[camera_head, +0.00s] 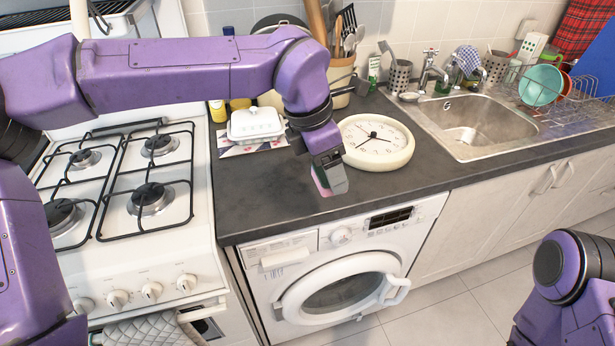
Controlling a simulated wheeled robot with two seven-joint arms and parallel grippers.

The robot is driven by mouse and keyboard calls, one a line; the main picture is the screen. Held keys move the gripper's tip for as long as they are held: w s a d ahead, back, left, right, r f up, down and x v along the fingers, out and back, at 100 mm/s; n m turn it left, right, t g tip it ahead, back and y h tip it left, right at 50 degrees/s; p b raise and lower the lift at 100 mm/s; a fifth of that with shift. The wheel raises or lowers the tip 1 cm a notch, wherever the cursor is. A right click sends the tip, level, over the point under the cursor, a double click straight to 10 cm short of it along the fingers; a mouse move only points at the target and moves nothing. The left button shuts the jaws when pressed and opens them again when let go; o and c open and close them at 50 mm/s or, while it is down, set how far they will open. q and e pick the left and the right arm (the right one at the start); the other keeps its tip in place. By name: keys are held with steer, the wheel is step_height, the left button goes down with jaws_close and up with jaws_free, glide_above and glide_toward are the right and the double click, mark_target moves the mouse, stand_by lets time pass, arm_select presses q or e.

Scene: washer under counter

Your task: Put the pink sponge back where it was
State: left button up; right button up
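My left gripper (330,176) is over the dark counter (262,188), in front of the clock and to its left. It points down. A strip of the pink sponge (320,182) shows at the left side of its fingers, and the gripper appears shut on it. The fingers hide most of the sponge. I cannot tell whether the sponge touches the counter. My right arm shows at the lower right, but its gripper is out of view.
A round clock (376,142) lies on the counter. A white butter dish (255,124) is at the back left. The gas hob (118,184) is left, the sink (476,124) and dish rack (562,112) right. A washer (340,275) stands below. The front counter is clear.

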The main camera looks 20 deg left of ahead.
arm_select(q)
steer(key=w+a+f+p, duration=0.1)
steer(key=w+a+f, duration=0.1)
steer(key=w, duration=0.1)
steer(key=w+a+f+p, duration=0.1)
steer(key=w+a+f, duration=0.2)
steer(key=w+a+f+p, duration=0.2)
steer(key=w+f, duration=0.1)
steer(key=shift+w+a+f, duration=0.15)
steer(key=shift+w+f, duration=0.05)
steer(key=shift+f, duration=0.05)
steer(key=f, duration=0.3)
steer(key=shift+w+a+f+p, duration=0.2)
steer(key=shift+f+p, duration=0.1)
steer(key=shift+f, duration=0.2)
steer(key=shift+f, duration=0.1)
steer(key=o, duration=0.9)
steer(key=shift+o, duration=0.2)
steer(key=b+v, duration=0.1)
steer(key=v, duration=1.1)
steer(key=shift+b, duration=0.35)
